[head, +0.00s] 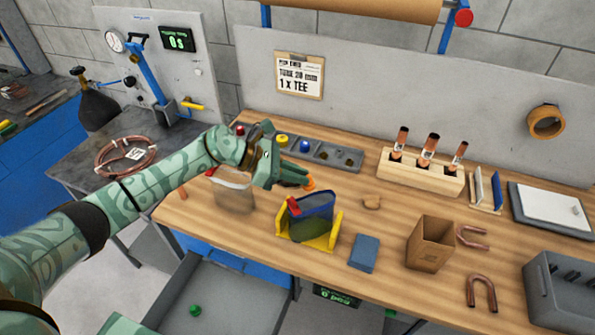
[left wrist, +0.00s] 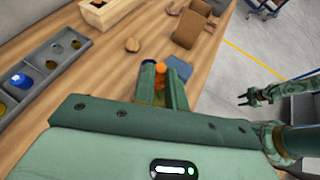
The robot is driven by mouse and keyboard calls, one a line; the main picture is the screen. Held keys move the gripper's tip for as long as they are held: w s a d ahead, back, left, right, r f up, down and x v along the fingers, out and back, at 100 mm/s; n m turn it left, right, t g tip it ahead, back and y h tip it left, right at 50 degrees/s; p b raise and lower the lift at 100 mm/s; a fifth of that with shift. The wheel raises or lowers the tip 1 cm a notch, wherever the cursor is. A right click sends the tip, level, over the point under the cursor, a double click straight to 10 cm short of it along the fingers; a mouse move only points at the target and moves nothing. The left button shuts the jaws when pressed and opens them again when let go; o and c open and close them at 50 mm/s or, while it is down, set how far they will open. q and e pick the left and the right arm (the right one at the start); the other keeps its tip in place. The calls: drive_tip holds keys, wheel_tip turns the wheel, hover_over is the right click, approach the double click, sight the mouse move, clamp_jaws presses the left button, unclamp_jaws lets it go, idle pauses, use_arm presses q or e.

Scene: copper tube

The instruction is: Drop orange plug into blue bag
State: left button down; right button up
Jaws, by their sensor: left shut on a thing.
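My left gripper (head: 303,178) is shut on the orange plug (head: 311,184). The plug shows at the fingertips in the left wrist view (left wrist: 160,68). The gripper is above the blue bag (head: 318,202), near the bag's far edge. The bag stands with its mouth up in a yellow holder (head: 297,240), with a red piece at its left side. In the left wrist view the fingers hide most of the bag. My right gripper (left wrist: 246,98) shows small at the right of the left wrist view, its fingers apart and empty.
A clear bag (head: 234,190) stands left of the holder. Behind is a grey tray (head: 325,153) with coloured plugs.

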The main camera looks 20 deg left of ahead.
use_arm(q)
drive_tip(key=c, duration=1.4)
unclamp_jaws()
drive_tip(key=shift+w, duration=0.1)
drive_tip(key=shift+o, duration=0.2)
drive_tip(key=shift+a, duration=0.1)
drive_tip(key=b+v, duration=0.3)
drive_tip(key=v, duration=1.3)
drive_tip(key=shift+a, duration=0.15)
